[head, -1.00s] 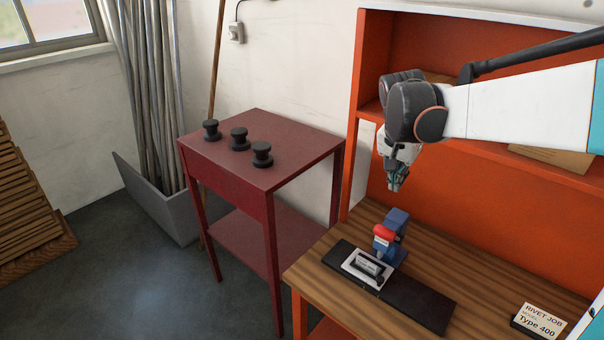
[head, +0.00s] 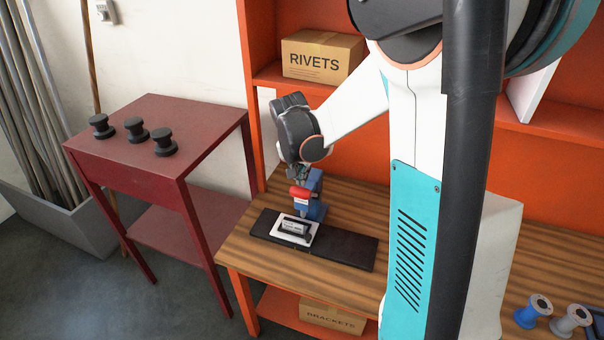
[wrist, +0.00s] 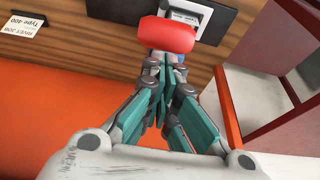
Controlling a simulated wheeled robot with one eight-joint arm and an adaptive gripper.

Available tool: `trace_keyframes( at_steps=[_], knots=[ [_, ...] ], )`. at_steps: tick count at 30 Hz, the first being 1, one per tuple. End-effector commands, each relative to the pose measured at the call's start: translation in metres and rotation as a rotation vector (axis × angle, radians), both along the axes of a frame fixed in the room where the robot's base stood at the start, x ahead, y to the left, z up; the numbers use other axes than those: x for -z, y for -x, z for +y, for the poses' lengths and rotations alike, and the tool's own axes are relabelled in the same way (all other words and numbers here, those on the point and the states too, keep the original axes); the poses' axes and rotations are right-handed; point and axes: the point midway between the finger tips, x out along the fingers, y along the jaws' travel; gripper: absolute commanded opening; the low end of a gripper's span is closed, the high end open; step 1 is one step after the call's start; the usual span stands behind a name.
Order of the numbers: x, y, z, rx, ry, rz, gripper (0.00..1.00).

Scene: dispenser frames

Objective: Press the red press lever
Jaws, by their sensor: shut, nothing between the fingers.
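The red press lever (head: 300,194) tops a small blue press (head: 312,207) on the wooden bench. In the wrist view the lever (wrist: 167,34) is a rounded red bar just beyond my fingertips. My gripper (head: 298,177) is shut and empty, pointing down close above the lever; it also shows in the wrist view (wrist: 165,62). I cannot tell whether the fingertips touch the lever. A white plate with a dark part (head: 294,230) lies in front of the press on a black mat (head: 345,248). The gripper hides part of the press in the wrist view.
A dark red side table (head: 200,133) with several black spools stands to the left. An orange shelf holds a RIVETS box (head: 321,56) behind the bench. A blue spool (head: 533,311) and a grey spool (head: 571,319) are at the right. My arm crosses the view.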

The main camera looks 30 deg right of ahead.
Motion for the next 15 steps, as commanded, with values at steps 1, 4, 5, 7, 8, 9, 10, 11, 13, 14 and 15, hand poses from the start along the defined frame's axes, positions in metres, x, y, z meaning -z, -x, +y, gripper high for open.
trace_keyframes(
  at_steps=[1, 4, 5, 7, 8, 9, 10, 11, 13, 14, 15],
  knots=[
    [0.0009, 0.0002, 0.0004, 0.0, 0.0, 0.0, 0.0],
    [0.0013, 0.0003, 0.0006, 0.0, 0.0, 0.0, 0.0],
    [0.0013, 0.0003, 0.0006, 0.0, 0.0, 0.0, 0.0],
    [0.0012, 0.0003, 0.0005, 0.0, 0.0, 0.0, 0.0],
    [0.0011, 0.0003, 0.0005, 0.0, 0.0, 0.0, 0.0],
    [0.0011, 0.0003, 0.0005, 0.0, 0.0, 0.0, 0.0],
    [0.0012, 0.0003, 0.0006, 0.0, 0.0, 0.0, 0.0],
    [0.0013, 0.0004, 0.0006, 0.0, 0.001, -0.001, 0.0],
    [0.0023, 0.0009, 0.0015, 0.0, 0.004, -0.003, 0.0],
    [0.0029, 0.0014, 0.0021, 0.0, 0.006, -0.005, 0.0],
    [0.0043, 0.0022, 0.0033, -0.001, 0.011, -0.008, 0.0]
  ],
)
